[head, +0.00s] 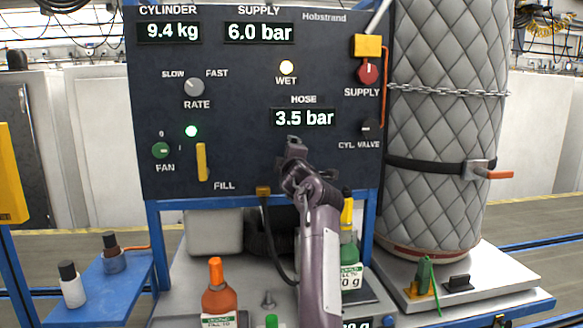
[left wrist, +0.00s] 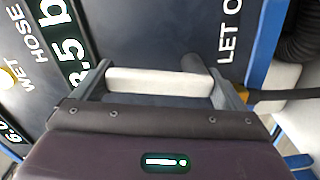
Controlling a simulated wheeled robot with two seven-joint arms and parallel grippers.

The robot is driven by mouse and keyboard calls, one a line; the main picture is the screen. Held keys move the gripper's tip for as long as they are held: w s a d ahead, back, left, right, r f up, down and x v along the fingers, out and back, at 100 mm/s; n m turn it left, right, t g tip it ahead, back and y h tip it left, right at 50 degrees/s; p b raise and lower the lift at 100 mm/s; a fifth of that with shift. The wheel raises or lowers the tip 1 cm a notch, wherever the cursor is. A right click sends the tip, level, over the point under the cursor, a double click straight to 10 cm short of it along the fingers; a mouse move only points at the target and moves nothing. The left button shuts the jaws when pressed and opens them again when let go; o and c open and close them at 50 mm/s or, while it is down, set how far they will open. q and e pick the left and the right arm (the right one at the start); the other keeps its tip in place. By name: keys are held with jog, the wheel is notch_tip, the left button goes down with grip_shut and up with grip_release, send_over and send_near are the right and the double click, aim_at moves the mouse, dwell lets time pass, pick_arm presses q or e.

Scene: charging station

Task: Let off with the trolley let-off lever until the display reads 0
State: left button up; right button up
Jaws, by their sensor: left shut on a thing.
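The dark charging panel (head: 240,105) faces me. Its hose display (head: 304,118) reads 3.5 bar. My left gripper (head: 294,148) is just below that display, its fingers up against the panel. The gripper and arm cover the let-off lever in the head view. In the left wrist view, the partly hidden label "LET O" (left wrist: 229,35) is beside the left gripper (left wrist: 160,82). The gripper is shut on the let-off lever; a pale bar and a dark stub show between its fingers, but the lever's exact shape and angle are unclear. My right gripper is not in view.
The yellow fill lever (head: 201,162) is left of my gripper. A quilted cylinder (head: 445,120) stands at right, held by a chain and strap. An orange bottle (head: 219,295) and a green bottle (head: 350,255) flank my forearm. A blue side shelf (head: 105,285) holds two small bottles.

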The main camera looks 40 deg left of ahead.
pick_arm(q)
jog(key=shift+s+a+n+b, duration=0.15)
jog(key=shift+n+b, duration=0.1)
jog(key=shift+n, duration=0.3)
jog(key=shift+s+a+n+b, duration=0.15)
jog(key=shift+n+b, duration=0.1)
jog(key=shift+n, duration=0.3)
jog(key=o, duration=1.1)
jog(key=shift+s, duration=0.1)
jog(key=shift+c, duration=0.2)
jog(key=shift+s+d, duration=0.1)
jog(key=shift+d, duration=0.1)
jog(key=b+v, duration=0.2)
jog(key=v, duration=0.5)
jog(key=shift+d, duration=0.15)
